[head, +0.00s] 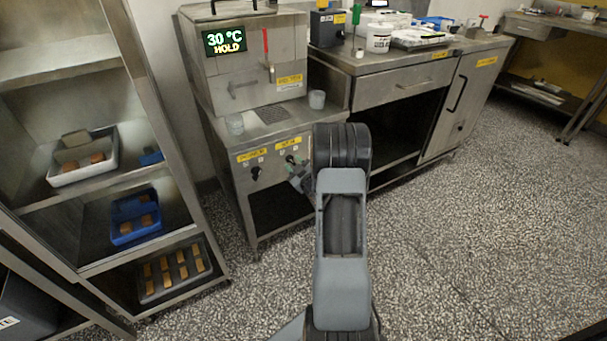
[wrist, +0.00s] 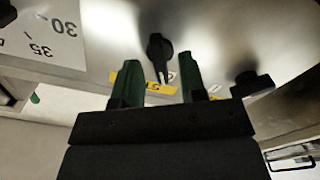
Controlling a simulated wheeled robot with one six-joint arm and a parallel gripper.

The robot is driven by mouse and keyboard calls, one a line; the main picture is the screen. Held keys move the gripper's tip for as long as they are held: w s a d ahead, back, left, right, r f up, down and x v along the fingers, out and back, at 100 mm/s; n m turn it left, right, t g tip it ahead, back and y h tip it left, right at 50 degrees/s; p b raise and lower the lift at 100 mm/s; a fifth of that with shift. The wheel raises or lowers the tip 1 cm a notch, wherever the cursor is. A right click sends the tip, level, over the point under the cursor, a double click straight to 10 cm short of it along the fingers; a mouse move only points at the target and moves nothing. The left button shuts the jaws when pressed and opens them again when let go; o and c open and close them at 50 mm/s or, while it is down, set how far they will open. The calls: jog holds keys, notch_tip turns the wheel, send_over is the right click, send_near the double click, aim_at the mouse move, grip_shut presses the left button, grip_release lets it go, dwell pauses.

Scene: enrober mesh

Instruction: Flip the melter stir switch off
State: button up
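The melter (head: 255,60) is a steel box whose display reads 30 °C HOLD. Below it, the cabinet's front panel carries yellow labels and black controls. In the wrist view, a black switch (wrist: 157,43) with a light pointer mark stands by a yellow label (wrist: 160,88) that seems to begin "ST". My gripper (wrist: 159,62) is open, with one green finger on each side of this switch and gaps visible. I cannot tell whether either finger touches it. In the head view my gripper (head: 297,170) is at the panel's right label and largely hides that control.
Another black knob (wrist: 252,83) is right of the fingers in the wrist view. A dial plate (wrist: 45,35) marked 30 and 35 is at the left. A shelf rack (head: 75,180) with trays stands left in the head view. The speckled floor at right is clear.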

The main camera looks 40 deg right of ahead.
jog(key=s+a+p, duration=0.1)
jog(key=s+p, duration=0.1)
jog(key=s, duration=1.1)
jog(key=shift+a, duration=0.4)
jog(key=shift+r, duration=0.1)
jog(key=w+a+r+m+g+p, duration=0.15)
jog(key=a+r+g+p, duration=0.3)
jog(key=r+p, duration=0.6)
jog(key=w+a+r+m+g+p, duration=0.1)
jog(key=w+a+r+g+p, duration=0.15)
jog(key=a+r+p, duration=0.75)
jog(key=s+a+r+m+g+y+p, duration=0.1)
jog(key=s+a+r+g+p, duration=0.2)
jog(key=s+r, duration=0.4)
jog(key=s+a+r+m+g+y+p, duration=0.1)
jog(key=s+a+r+g+p, duration=0.3)
jog(key=r, duration=1)
jog(key=s+a+p, duration=0.2)
jog(key=s+a, duration=0.1)
jog(key=shift+s+a+r+y, duration=0.25)
jog(key=shift+s+r+y, duration=0.05)
jog(key=shift+s+r, duration=0.05)
